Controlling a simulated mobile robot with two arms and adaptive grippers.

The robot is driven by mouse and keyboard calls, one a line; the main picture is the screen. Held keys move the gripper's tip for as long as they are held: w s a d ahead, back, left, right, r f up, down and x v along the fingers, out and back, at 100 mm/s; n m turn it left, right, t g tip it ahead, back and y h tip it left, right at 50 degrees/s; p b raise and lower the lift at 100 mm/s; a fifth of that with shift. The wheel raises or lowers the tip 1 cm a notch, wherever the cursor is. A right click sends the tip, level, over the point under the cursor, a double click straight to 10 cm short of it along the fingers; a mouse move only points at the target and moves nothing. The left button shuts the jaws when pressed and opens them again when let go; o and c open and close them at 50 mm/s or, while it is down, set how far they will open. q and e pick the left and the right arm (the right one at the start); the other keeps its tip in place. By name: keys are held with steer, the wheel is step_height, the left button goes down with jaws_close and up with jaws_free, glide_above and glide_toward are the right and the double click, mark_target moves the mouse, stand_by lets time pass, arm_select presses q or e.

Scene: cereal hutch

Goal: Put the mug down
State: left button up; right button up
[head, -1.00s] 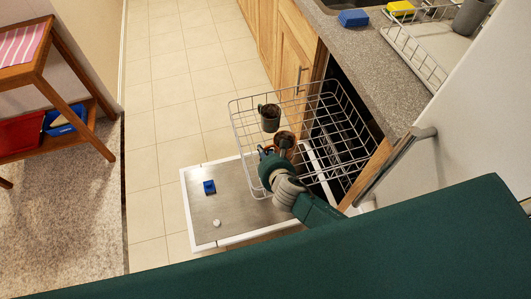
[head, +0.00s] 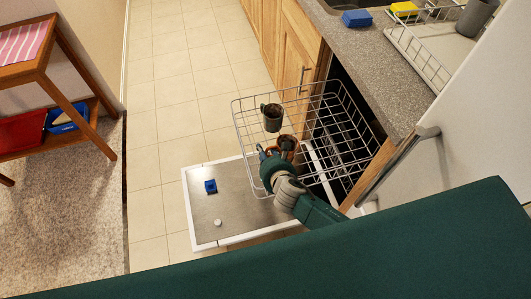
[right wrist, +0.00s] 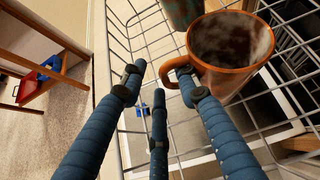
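An orange-brown mug (head: 287,143) with a dark, stained inside stands upright within the upper wire rack (head: 243,150) of the dishwasher. In the right wrist view the mug (right wrist: 238,82) is at upper right, its handle pointing left toward my fingers. My right gripper (head: 268,151) is beside the mug. In the right wrist view its fingers (right wrist: 160,84) are spread, with one fingertip overlapping the handle; I cannot tell whether it touches. Whether the mug's base rests on the wires is hidden. My left gripper is out of view.
A dark mug (head: 272,117) stands just behind in the rack. The open dishwasher door (head: 215,235) below holds a blue block (head: 210,186) and a small white piece (head: 218,222). The counter (head: 385,75) and white appliance (head: 470,125) are right.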

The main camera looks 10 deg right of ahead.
steer(key=shift+r, duration=0.35)
steer(key=p+v, duration=0.9)
steer(key=v, duration=0.3)
steer(key=shift+r, duration=0.25)
